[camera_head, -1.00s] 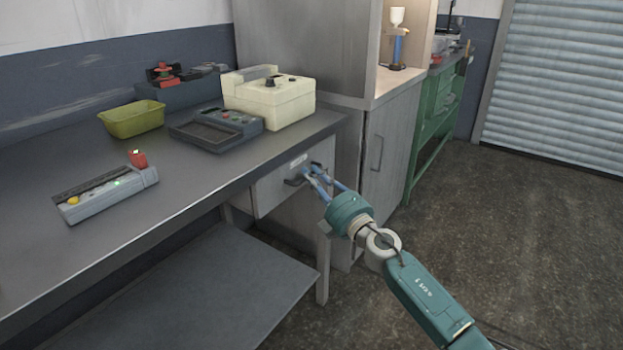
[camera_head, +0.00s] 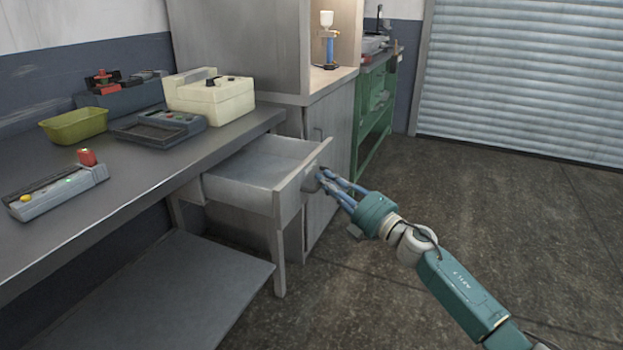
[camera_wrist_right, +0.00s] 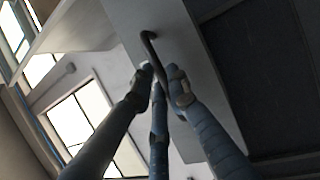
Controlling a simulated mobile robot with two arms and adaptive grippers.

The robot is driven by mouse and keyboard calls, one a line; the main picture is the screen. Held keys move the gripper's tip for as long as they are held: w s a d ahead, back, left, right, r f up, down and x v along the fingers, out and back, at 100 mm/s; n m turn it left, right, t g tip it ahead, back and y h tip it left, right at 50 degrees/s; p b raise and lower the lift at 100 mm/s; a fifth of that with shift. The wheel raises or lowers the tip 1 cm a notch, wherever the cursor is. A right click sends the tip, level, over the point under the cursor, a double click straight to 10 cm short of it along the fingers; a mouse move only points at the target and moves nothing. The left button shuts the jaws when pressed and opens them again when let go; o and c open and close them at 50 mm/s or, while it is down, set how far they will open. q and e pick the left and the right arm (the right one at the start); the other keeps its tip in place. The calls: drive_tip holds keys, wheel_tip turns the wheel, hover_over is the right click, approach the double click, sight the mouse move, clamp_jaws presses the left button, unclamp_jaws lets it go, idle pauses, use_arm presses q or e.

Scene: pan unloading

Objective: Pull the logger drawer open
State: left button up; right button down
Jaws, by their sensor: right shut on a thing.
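The logger drawer (camera_head: 243,186) is a grey drawer under the right end of the workbench. It stands well out from the bench, and its inside looks empty. Its dark handle (camera_wrist_right: 150,48) is on the front panel, partly hidden by fingers in the head view. My right gripper (camera_head: 325,178) is at the front of the drawer, its blue fingers shut on the handle. In the right wrist view the fingertips of the gripper (camera_wrist_right: 162,78) close around the lower end of the handle. My left gripper is not in view.
The workbench (camera_head: 60,225) carries a green tub (camera_head: 75,126), a cream box (camera_head: 212,97), a dark-trayed device (camera_head: 158,130) and a grey device with a red knob (camera_head: 55,192). A grey cabinet (camera_head: 330,150) stands just behind the drawer. The floor (camera_head: 480,220) to the right is clear.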

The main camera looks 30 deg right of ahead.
drive_tip(key=shift+s+d+f, duration=0.1)
drive_tip(key=shift+s+d, duration=0.15)
drive_tip(key=shift+s, duration=0.15)
drive_tip(key=c, duration=1.7)
unclamp_jaws()
drive_tip(key=shift+o, duration=0.2)
drive_tip(key=v, duration=1.2)
